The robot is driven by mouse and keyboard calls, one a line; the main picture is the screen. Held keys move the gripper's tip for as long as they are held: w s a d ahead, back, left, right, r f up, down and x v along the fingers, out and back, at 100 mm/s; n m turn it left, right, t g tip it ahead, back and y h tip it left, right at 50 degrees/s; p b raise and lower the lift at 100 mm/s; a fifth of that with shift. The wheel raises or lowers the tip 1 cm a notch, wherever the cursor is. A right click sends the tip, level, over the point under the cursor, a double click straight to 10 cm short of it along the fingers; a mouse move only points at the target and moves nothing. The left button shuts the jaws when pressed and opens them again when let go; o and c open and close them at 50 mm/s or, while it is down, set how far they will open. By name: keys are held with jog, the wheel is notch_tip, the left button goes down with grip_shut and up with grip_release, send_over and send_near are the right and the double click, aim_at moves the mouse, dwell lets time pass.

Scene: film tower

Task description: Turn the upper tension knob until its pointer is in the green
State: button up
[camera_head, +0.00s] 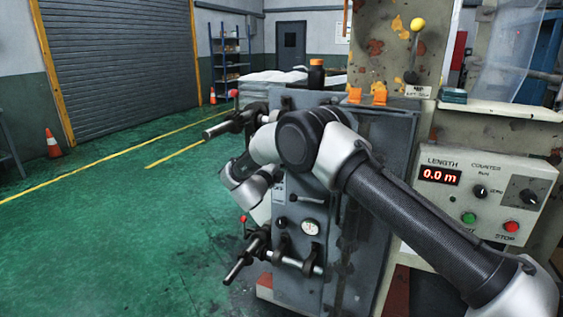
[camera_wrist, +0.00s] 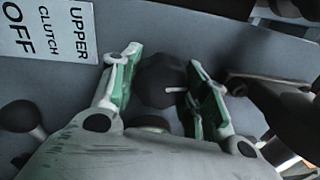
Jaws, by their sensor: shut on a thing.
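The upper tension knob (camera_wrist: 158,84) is a dark, faceted knob on the grey cabinet (camera_wrist: 215,35) in the wrist view. Its short white pointer mark (camera_wrist: 175,90) points to the right in that picture. My gripper (camera_wrist: 162,66) is shut on the knob, with one green-padded finger on each side. No scale or green zone shows around the knob in the wrist view, so I cannot tell where the pointer stands on it. In the head view my own arm hides the knob and the fingers. A sign reading UPPER CLUTCH OFF (camera_wrist: 48,28) is at the upper left of the wrist view.
In the head view, a round white dial (camera_head: 310,227) and a dark lower knob (camera_head: 282,221) sit on the cabinet front. Dark shafts (camera_head: 232,122) stick out to the left. A LENGTH counter panel (camera_head: 480,195) is at right.

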jog(key=shift+f, duration=0.1)
jog(key=o, duration=1)
jog(key=shift+s, duration=0.1)
jog(key=v, duration=1.2)
